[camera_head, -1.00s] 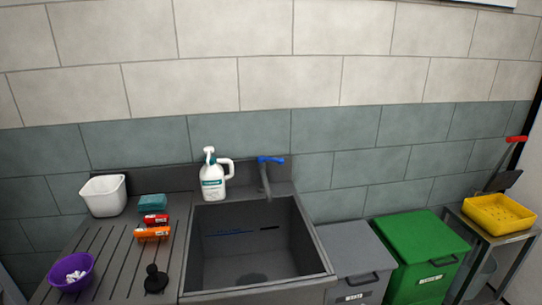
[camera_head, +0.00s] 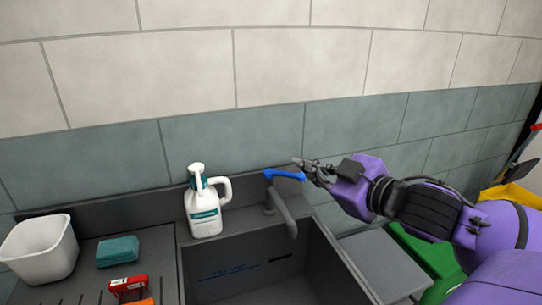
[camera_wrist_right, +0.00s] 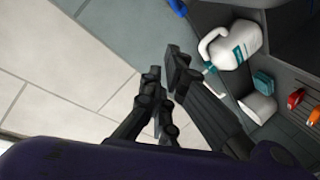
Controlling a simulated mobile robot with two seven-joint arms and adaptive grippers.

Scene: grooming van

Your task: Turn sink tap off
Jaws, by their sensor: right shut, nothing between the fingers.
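The sink tap (camera_head: 280,208) stands at the back rim of the dark grey sink (camera_head: 352,284). It has a grey spout and a blue lever (camera_head: 283,174) on top, which lies roughly level and points right. I cannot make out a water stream. My right gripper (camera_head: 301,165) is shut and empty, its fingertips at the right end of the lever; whether they touch it is unclear. The wrist view shows the right fingers (camera_wrist_right: 164,64) with a bit of the blue lever (camera_wrist_right: 177,6) at the top edge. My left gripper is not in view.
A white jug bottle (camera_head: 203,208) stands just left of the tap. A teal sponge (camera_head: 117,251), a red box (camera_head: 128,287) and a white tub (camera_head: 40,250) are on the drainer. A grey bin (camera_head: 385,262) and a green bin (camera_head: 425,255) stand right of the sink.

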